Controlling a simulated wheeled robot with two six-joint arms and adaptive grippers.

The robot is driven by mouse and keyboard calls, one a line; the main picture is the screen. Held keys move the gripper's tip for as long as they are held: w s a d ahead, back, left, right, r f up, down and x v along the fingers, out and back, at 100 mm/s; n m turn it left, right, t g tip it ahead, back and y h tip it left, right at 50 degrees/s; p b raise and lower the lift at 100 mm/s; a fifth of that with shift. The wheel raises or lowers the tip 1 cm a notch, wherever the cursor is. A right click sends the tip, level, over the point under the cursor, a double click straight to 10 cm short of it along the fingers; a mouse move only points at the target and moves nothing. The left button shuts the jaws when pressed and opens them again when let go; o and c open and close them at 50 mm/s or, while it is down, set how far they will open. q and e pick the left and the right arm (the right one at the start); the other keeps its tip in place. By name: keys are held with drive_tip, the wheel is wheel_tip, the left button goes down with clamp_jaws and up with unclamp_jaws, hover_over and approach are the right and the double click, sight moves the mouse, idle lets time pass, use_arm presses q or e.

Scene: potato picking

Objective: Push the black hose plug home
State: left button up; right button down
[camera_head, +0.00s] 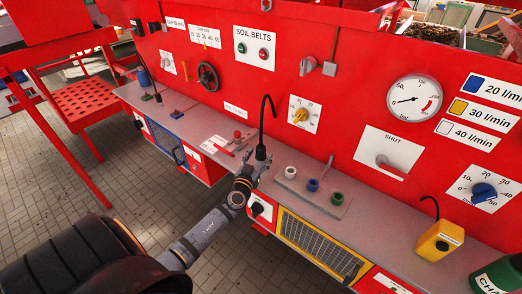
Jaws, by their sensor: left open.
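A black hose (263,118) rises from the grey shelf and hooks over at the top. Its lower end, where a plug would be, meets a dark part at my left gripper (259,162); I cannot clearly separate the plug from the fingers or tell how deep it sits. My left gripper is open, at the foot of this hose and close to the left end of a grey socket block (310,192). The block carries a white ring (291,172), a blue ring (313,185) and a green ring (337,198). My right gripper is not in view.
The red panel stands behind the shelf, with a gauge (414,101), a shut lever (391,165) and a blue knob (484,191). A yellow canister (439,241) and a green container (495,278) stand at the right. A red lever (223,150) lies left of my gripper.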

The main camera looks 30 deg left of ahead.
use_arm(q)
drive_tip(key=shift+w, duration=0.25)
drive_tip(key=shift+s, duration=0.2)
drive_tip(key=c, duration=0.3)
clamp_jaws()
